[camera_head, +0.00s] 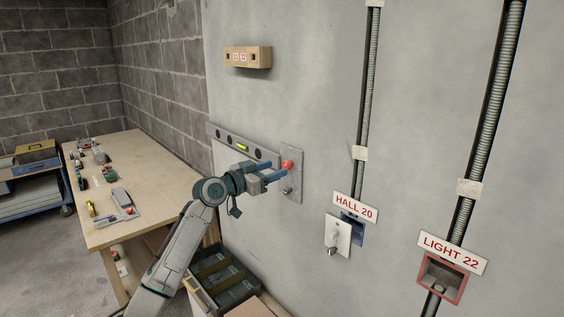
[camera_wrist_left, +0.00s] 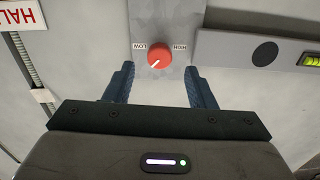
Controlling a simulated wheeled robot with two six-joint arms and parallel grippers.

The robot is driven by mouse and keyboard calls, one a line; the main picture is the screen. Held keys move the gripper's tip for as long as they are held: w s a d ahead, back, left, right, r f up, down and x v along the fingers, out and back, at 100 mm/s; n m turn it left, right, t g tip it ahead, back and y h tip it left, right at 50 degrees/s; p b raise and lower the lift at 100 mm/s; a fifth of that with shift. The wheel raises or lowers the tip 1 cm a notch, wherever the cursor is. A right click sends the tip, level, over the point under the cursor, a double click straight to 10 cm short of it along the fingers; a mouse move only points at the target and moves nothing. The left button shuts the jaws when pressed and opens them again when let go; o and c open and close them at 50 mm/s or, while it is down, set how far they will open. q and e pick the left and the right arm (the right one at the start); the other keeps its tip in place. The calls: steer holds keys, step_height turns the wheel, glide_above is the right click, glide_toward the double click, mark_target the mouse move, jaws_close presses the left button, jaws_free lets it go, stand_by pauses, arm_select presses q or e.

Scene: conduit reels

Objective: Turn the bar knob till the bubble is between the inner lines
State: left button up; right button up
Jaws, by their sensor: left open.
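The red bar knob (camera_head: 287,165) sits on a grey plate (camera_head: 293,185) on the wall. In the left wrist view the knob (camera_wrist_left: 160,56) shows a white pointer mark toward its lower left, between the words LOW and HIGH. The spirit level (camera_head: 240,146) is a grey bar on the wall with a yellow-green vial (camera_head: 242,147). The vial (camera_wrist_left: 311,60) also shows at the right edge of the left wrist view; I cannot make out its bubble against the lines. My left gripper (camera_wrist_left: 160,82) is open, its blue fingers apart on both sides below the knob. My right gripper is out of view.
A wooden bench (camera_head: 140,170) with small tools stands at the left. A dark crate (camera_head: 222,280) is below my left arm. HALL 20 (camera_head: 355,209) and LIGHT 22 (camera_head: 452,252) signs with wall boxes and conduits are at the right.

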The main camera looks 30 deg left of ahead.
mark_target(284, 166)
arm_select(q)
steer(key=p+x, duration=0.1)
steer(key=x, duration=0.2)
steer(key=shift+w+d+r, duration=0.1)
steer(key=shift+w+d, duration=0.05)
steer(key=shift+w, duration=0.1)
steer(key=shift+w+d, duration=0.15)
steer(key=shift+w, duration=0.15)
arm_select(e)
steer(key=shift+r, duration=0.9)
arm_select(q)
steer(key=shift+c, duration=0.4)
steer(key=c, duration=0.9)
steer(key=shift+n+b, duration=0.35)
steer(key=shift+n, duration=1.55)
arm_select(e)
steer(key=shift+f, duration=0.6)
arm_select(q)
steer(key=o, duration=1)
